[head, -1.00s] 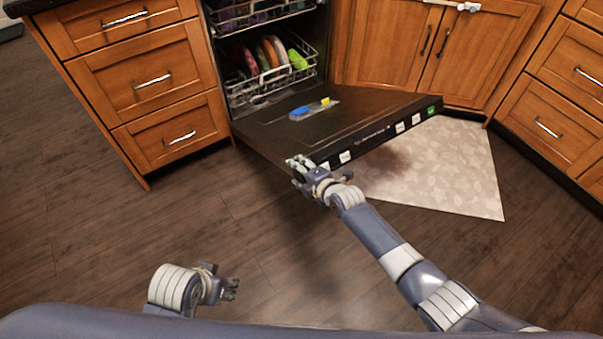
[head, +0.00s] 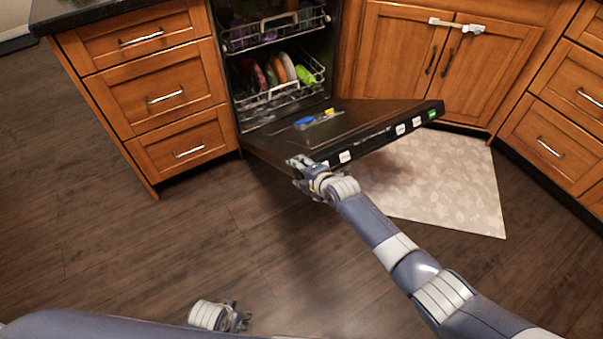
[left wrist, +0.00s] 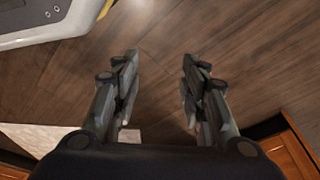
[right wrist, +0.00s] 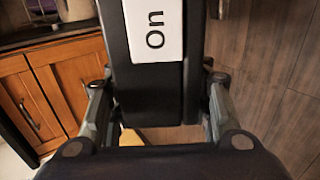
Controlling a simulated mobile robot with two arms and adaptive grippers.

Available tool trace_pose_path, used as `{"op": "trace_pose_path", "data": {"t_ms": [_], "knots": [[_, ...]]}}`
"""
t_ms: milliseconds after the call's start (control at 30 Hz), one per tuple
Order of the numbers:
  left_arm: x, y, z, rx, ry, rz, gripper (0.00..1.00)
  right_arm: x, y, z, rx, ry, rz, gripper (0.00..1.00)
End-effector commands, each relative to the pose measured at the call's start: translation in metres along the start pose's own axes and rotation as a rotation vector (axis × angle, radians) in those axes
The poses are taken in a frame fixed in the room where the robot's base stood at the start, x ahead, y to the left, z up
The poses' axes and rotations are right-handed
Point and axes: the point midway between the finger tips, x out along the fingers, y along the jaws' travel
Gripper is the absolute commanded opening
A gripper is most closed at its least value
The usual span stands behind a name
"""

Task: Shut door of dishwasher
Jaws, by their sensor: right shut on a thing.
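The dishwasher door (head: 290,137) is folded far down but tilted slightly up, with its dark inner face showing. The open dishwasher (head: 272,60) holds two racks with several dishes. My right gripper (head: 300,166) is shut on the door's near left corner, by the white labels on its edge. In the right wrist view the dark door edge with an "On" label (right wrist: 155,35) sits between the right fingers (right wrist: 160,110). My left gripper (head: 238,318) is low at the bottom of the head view, away from the door. In the left wrist view its fingers (left wrist: 160,75) are apart and empty.
Wooden drawers (head: 165,95) stand left of the dishwasher. Cabinet doors (head: 440,60) with a white latch (head: 457,25) stand to the right. A pale mat (head: 440,185) lies under and beside the door. The wooden floor (head: 130,250) is clear in front.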

Motion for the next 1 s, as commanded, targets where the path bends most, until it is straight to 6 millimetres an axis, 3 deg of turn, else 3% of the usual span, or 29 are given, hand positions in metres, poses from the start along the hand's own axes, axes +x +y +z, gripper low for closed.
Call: {"op": "trace_pose_path", "data": {"t_ms": [133,767,800,900,1000], "knots": [[0.007,0.001,0.006,0.001,-0.006,0.001,0.40,0.000,0.009,-0.002,0.000,0.003,0.000,0.03],[0.014,0.001,0.012,0.002,-0.009,0.001,0.40,0.000,0.010,-0.002,0.001,0.003,-0.008,0.03],[0.014,0.001,0.012,0.002,-0.009,0.001,0.40,0.000,0.010,-0.002,0.001,0.003,-0.008,0.48],[0.014,0.000,0.012,0.002,-0.009,0.001,0.40,0.000,0.010,-0.002,0.001,0.003,-0.009,0.66],[0.014,0.000,0.012,0.002,-0.009,0.000,0.40,0.000,0.009,-0.001,0.000,0.002,-0.010,0.66]]}}
